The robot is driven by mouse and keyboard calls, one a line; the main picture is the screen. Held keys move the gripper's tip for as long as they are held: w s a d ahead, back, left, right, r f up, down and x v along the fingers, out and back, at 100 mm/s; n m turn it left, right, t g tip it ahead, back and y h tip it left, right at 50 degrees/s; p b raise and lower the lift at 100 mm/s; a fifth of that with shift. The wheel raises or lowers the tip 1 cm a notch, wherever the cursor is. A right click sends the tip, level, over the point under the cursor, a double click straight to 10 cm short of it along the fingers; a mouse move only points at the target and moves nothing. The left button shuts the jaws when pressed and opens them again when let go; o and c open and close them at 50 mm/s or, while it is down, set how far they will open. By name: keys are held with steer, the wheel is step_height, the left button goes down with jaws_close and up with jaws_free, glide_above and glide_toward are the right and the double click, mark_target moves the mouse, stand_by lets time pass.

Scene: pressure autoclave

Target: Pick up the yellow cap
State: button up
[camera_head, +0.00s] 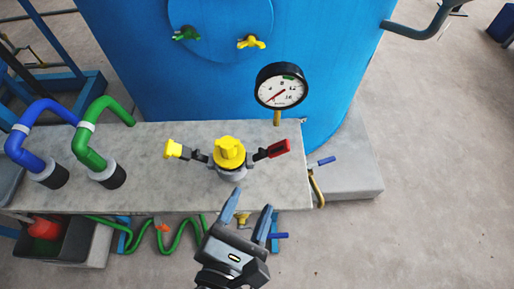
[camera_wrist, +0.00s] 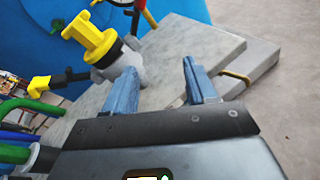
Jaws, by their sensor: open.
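The yellow cap (camera_head: 229,152) sits on top of a grey fitting (camera_head: 232,172) on the grey stone-like bench. The cap also shows at the upper left of the wrist view (camera_wrist: 91,36), where it looks tilted with the camera's angle. My gripper (camera_head: 248,213) is open and empty, in front of the bench's near edge and below the cap in the head view. In the wrist view its two blue fingers (camera_wrist: 160,88) stand apart, to the right of the cap and not touching it.
A yellow handle (camera_head: 174,149) and a red handle (camera_head: 278,148) flank the fitting. A pressure gauge (camera_head: 282,87) stands behind right. Green (camera_head: 92,135) and blue pipes (camera_head: 32,138) rise at left. The large blue tank (camera_head: 140,60) stands behind the bench (camera_head: 140,190).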

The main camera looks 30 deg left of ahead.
mark_target(225, 154)
steer(key=a+r+n+t, duration=0.1)
steer(key=a+r, duration=0.1)
steer(key=a+r+n+t, duration=0.1)
steer(key=a+r, duration=0.1)
steer(key=a+r+n, duration=0.1)
steer(key=a+r, duration=0.1)
steer(key=r, duration=0.1)
steer(key=shift+w+a+n+t, duration=0.3)
steer(key=shift+a+n+t, duration=0.05)
steer(key=shift+n+t, duration=0.05)
steer(key=w, duration=0.3)
steer(key=w+a+f, duration=0.1)
steer(key=w, duration=0.1)
steer(key=shift+w+f, duration=0.1)
steer(key=shift+w, duration=0.25)
jaws_close()
